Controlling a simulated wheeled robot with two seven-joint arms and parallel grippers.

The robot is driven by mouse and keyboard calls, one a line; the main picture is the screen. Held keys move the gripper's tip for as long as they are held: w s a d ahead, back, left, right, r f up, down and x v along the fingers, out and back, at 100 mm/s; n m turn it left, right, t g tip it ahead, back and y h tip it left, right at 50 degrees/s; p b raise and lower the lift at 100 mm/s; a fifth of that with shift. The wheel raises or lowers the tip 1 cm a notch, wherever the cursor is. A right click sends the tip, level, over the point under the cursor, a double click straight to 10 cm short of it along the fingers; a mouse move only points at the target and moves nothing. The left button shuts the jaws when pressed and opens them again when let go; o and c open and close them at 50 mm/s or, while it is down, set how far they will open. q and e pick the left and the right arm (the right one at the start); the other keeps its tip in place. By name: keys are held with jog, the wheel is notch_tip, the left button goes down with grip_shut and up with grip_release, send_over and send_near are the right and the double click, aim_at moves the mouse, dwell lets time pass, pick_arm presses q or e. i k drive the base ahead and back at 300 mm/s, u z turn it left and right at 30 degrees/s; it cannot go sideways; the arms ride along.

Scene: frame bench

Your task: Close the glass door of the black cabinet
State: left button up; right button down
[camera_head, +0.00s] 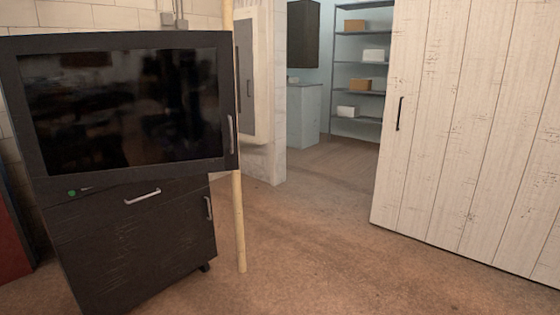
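The black cabinet (130,250) stands at the left of the head view. Its glass door (125,108) is a dark pane in a black frame, on the upper part of the cabinet. A silver upright handle (230,134) is at the door's right edge. The door's right side juts out past the lower body, so it looks ajar; how wide the gap is I cannot tell. The glass is dark and reflective, and the inside cannot be made out. Neither of my grippers is in view.
A drawer handle (142,196) and lower door handle (209,208) are on the cabinet's lower part. A thin wooden pole (239,220) stands just right of it. A white plank door (470,130) is at the right. The brown floor (310,240) between them is clear.

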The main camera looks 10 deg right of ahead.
aim_at(125, 111)
jog(key=z, duration=0.45)
jog(key=i, duration=0.7)
jog(key=u, duration=0.75)
jog(key=i, duration=0.85)
jog(key=u, duration=0.95)
